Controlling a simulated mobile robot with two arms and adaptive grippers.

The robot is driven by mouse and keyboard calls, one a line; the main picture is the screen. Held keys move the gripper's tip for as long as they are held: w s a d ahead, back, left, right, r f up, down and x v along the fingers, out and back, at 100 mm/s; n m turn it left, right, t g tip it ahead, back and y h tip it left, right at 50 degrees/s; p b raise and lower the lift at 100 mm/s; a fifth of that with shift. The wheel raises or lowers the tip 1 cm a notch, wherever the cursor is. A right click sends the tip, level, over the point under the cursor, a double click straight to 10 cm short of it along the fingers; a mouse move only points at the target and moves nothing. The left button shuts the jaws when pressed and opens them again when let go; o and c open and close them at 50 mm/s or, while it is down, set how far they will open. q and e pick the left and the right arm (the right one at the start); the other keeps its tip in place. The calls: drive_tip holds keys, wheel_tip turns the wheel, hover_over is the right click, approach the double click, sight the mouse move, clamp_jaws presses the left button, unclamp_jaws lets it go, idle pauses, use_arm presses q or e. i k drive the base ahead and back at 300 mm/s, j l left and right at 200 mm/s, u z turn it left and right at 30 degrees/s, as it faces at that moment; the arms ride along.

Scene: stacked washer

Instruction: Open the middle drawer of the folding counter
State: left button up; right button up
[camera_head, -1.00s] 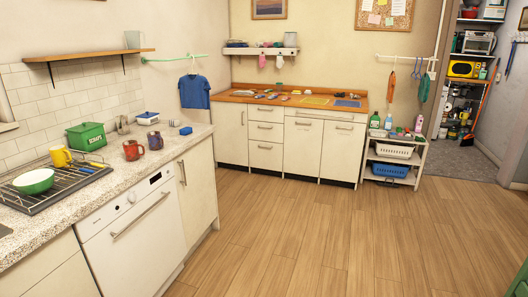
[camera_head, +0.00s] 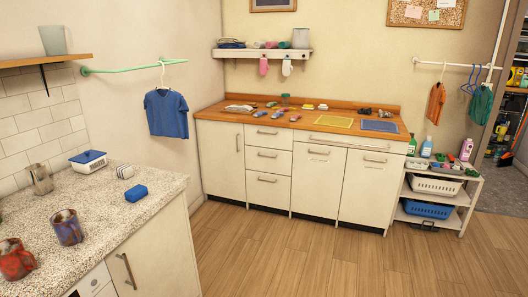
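The folding counter (camera_head: 225,118) stands against the back wall, with a wooden top and cream fronts. Its column of stacked drawers is left of centre. The middle drawer (camera_head: 260,161) has a bar handle and looks shut, flush with the drawer above (camera_head: 260,136) and the drawer below (camera_head: 261,188). A door (camera_head: 224,165) is to the left of the drawers, and two more doors are to the right. Neither of my grippers is in view.
A shelf cart with baskets (camera_head: 428,209) stands right of the folding counter. The wooden floor (camera_head: 330,265) before the drawers is clear.

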sight(265, 160)
drive_tip(key=i, duration=2.35)
